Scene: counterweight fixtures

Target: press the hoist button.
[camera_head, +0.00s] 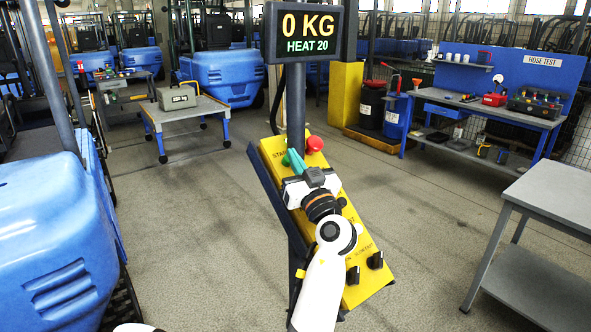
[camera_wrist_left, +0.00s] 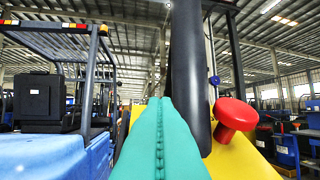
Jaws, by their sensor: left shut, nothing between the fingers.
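A yellow control panel (camera_head: 328,250) stands tilted on a dark post. It carries a red mushroom button (camera_head: 315,144) at its top, which also shows at the right in the left wrist view (camera_wrist_left: 236,115). A label beginning "STA" is at its upper left. My left gripper (camera_head: 294,160) is over the upper part of the panel, left of the red button. Its teal fingers are shut with nothing between them, and they also fill the lower middle of the left wrist view (camera_wrist_left: 160,130). I cannot tell whether they touch the panel. My wrist hides the panel's middle; I cannot make out a hoist button. My right gripper is not in view.
A display (camera_head: 304,33) above the panel reads "0 KG" and "HEAT 20". Black knobs (camera_head: 375,261) sit low on the panel. A blue vehicle (camera_head: 50,240) is at the left, a grey table (camera_head: 550,200) at the right. A hose test bench (camera_head: 485,110) stands behind. Floor between is clear.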

